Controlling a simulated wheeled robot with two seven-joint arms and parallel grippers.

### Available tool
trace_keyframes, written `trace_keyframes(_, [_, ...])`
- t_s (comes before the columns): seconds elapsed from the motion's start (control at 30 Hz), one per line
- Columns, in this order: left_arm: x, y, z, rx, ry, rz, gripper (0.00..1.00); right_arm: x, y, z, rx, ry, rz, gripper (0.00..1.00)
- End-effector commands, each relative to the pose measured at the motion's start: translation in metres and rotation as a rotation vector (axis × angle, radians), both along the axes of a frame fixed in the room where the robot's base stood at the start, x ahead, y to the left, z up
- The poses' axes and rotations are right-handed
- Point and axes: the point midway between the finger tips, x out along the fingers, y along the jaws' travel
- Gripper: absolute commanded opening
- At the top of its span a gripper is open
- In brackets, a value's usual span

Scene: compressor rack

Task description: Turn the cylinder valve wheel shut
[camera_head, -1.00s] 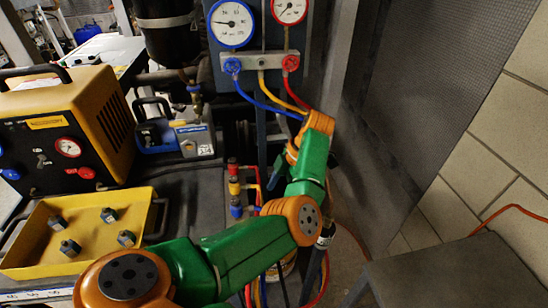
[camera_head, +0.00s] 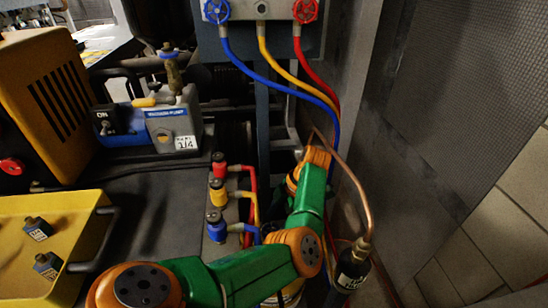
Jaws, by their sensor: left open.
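My left arm, green and orange, reaches in from the bottom and bends down behind its own upper links. The left gripper (camera_head: 292,184) shows only as a small dark part beside the orange wrist, and its fingertips are mostly hidden. It is open, with nothing visible in it. A pale and yellow rounded thing (camera_head: 290,297), possibly the cylinder, shows in part under my arm at the bottom edge. I cannot make out the cylinder valve wheel; my arm covers that area. My right gripper is not in view.
A blue handwheel (camera_head: 216,11) and a red handwheel (camera_head: 305,10) sit on the manifold, with hoses hanging below. A copper pipe (camera_head: 354,190) runs down right of my arm. A vacuum pump (camera_head: 172,129) and a yellow tray (camera_head: 85,215) stand left. A grey panel (camera_head: 425,130) bounds the right.

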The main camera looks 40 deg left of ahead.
Motion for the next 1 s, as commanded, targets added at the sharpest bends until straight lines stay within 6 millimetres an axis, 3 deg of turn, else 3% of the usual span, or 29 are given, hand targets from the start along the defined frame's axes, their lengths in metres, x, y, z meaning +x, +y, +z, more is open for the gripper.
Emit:
trace_keyframes(0.13, [-0.005,0.004,-0.015,-0.002,0.001,0.001,0.94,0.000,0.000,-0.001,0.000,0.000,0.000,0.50])
trace_keyframes(0.37, [-0.006,0.004,-0.017,-0.001,-0.001,0.000,0.94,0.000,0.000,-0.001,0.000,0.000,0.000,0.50])
trace_keyframes(0.7, [-0.006,0.004,-0.017,-0.001,0.000,0.000,0.08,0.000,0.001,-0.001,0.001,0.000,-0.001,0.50])
trace_keyframes(1.0, [-0.006,0.004,-0.014,-0.001,0.002,-0.050,0.08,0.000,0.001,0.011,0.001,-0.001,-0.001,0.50])
